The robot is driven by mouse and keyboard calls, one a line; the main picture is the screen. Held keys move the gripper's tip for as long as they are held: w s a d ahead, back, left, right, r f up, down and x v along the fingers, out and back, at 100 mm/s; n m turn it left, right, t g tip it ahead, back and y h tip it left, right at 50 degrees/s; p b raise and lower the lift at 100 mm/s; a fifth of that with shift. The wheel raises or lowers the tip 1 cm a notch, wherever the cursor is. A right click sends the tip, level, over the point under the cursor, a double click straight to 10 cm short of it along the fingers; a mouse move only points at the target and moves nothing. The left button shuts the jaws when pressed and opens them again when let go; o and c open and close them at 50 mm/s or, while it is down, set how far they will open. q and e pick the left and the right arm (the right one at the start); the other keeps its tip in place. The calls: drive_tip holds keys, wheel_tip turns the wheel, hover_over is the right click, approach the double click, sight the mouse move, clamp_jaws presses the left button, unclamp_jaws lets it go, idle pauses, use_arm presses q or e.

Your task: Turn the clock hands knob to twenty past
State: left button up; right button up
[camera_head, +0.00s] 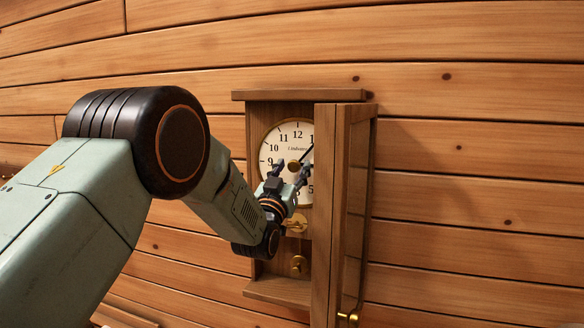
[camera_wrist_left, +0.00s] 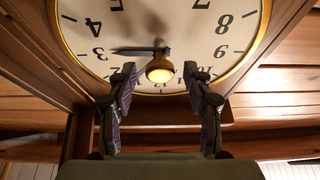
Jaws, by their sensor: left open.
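The clock face (camera_head: 272,176) is white with black numerals and a gold rim, inside a wooden wall case. It shows upside down in the left wrist view (camera_wrist_left: 135,18). The brass knob (camera_wrist_left: 160,71) stands out from the middle of the face. A dark hand (camera_wrist_left: 132,51) points left near the 3 there; in the head view it slants up right, near the 1. My left gripper (camera_head: 292,171) is open in front of the face. In the left wrist view its fingertips (camera_wrist_left: 159,73) are either side of the knob, with gaps. My right gripper is out of view.
The clock's wooden door (camera_head: 342,210) stands swung open at the right and hides part of the face. A brass pendulum (camera_head: 298,264) hangs below the face. Plank wall (camera_head: 470,190) surrounds the case, with clear room right of the door.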

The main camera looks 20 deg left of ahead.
use_arm(q)
drive_tip(key=shift+w, duration=0.15)
drive_tip(key=shift+r, duration=0.1)
drive_tip(key=shift+c, duration=0.6)
clamp_jaws()
